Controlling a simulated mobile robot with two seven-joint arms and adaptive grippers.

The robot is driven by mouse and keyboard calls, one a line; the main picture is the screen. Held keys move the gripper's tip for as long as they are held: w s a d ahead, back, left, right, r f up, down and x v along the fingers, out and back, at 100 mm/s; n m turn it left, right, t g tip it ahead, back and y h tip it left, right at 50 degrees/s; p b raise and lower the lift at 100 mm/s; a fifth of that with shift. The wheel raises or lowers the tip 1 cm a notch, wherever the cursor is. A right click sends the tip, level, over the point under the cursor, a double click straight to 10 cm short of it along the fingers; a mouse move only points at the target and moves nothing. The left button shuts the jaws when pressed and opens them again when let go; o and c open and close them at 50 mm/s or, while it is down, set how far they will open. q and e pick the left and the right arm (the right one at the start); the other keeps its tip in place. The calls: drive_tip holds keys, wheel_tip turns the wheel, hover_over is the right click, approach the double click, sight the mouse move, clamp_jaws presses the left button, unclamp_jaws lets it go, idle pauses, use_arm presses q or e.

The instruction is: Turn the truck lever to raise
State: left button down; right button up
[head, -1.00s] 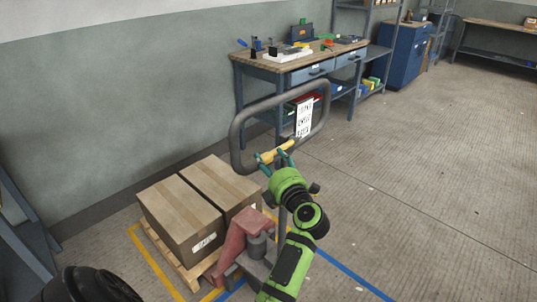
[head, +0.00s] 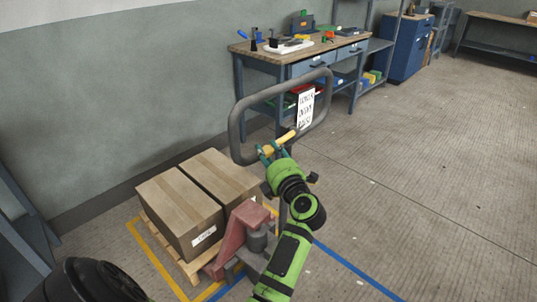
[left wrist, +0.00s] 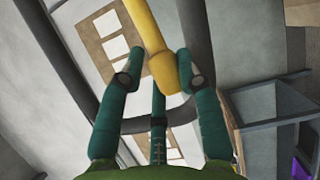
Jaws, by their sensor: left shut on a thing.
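The truck lever is a yellow bar (head: 281,144) inside the grey loop handle (head: 236,125) of a red pallet truck (head: 238,228). In the head view it slopes up to the right. My left gripper (head: 272,150), with teal fingers on a green arm, is at the lever's lower left end and shut on it. In the left wrist view the lever (left wrist: 148,28) comes down from the top, and its thick end sits between the fingers (left wrist: 160,66). The fingers hide part of the lever in the head view. My right gripper is not in view.
Two cardboard boxes (head: 178,209) stand on a wooden pallet (head: 153,229) left of the truck. A workbench (head: 262,54) with tools stands behind the handle. A sign (head: 306,106) hangs in the loop. The floor (head: 430,170) to the right is clear.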

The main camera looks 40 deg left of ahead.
use_arm(q)
wheel_tip(320, 180, down, 2)
drive_tip(key=n+b, duration=0.1)
drive_tip(key=b, duration=0.2)
drive_tip(key=shift+w+n+y, duration=0.15)
drive_tip(key=shift+n+y, duration=0.25)
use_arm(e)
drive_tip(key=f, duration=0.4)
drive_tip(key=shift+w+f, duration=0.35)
use_arm(q)
drive_tip(key=shift+r, duration=0.1)
drive_tip(key=c, duration=0.9)
unclamp_jaws()
drive_tip(key=shift+o, duration=0.3)
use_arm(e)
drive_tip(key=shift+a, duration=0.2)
use_arm(q)
wheel_tip(320, 180, up, 10)
drive_tip(key=shift+w, duration=0.1)
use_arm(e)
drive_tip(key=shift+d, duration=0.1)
